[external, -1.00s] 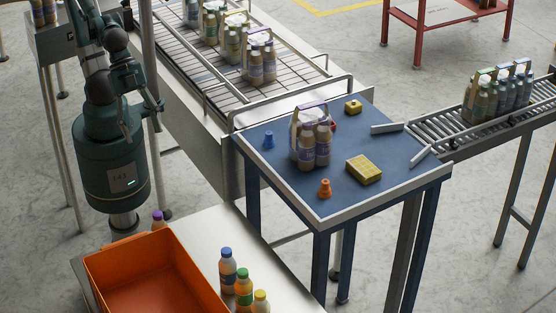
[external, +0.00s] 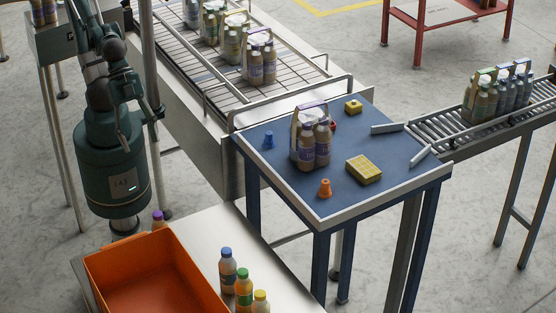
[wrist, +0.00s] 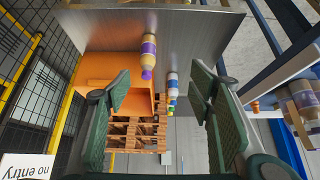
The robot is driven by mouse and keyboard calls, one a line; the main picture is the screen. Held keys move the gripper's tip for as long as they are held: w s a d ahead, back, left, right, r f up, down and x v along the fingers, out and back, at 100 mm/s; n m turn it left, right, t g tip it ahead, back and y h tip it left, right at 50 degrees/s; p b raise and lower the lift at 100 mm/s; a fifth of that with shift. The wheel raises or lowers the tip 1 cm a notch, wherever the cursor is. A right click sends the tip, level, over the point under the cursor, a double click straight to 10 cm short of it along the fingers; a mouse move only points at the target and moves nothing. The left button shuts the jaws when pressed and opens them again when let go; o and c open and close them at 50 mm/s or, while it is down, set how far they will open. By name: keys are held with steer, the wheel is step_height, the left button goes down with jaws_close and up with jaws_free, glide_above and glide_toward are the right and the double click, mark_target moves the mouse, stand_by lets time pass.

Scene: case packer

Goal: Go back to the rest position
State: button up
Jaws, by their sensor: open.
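My gripper (wrist: 158,85) is open and empty in the wrist view, its two green fingers wide apart. A bottle with a purple cap (wrist: 148,50) and other capped bottles (wrist: 171,85) show beyond the gap between the fingers, apart from them. In the external view my arm is folded at the left, over its round body. The gripper's fingers are hard to make out there.
An orange bin (external: 97,272) and several bottles (external: 243,287) stand on the pale table (external: 200,225) at the front. The blue table (external: 290,180) holds a bottle pack (external: 307,150), a yellow block (external: 363,169) and small pieces. Conveyors with packs lie behind and right.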

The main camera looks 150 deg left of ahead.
step_height(320, 180, down, 7)
steer(key=b, duration=0.5)
steer(key=shift+r+b, duration=0.2)
steer(key=shift+b, duration=0.15)
stand_by(0.7)
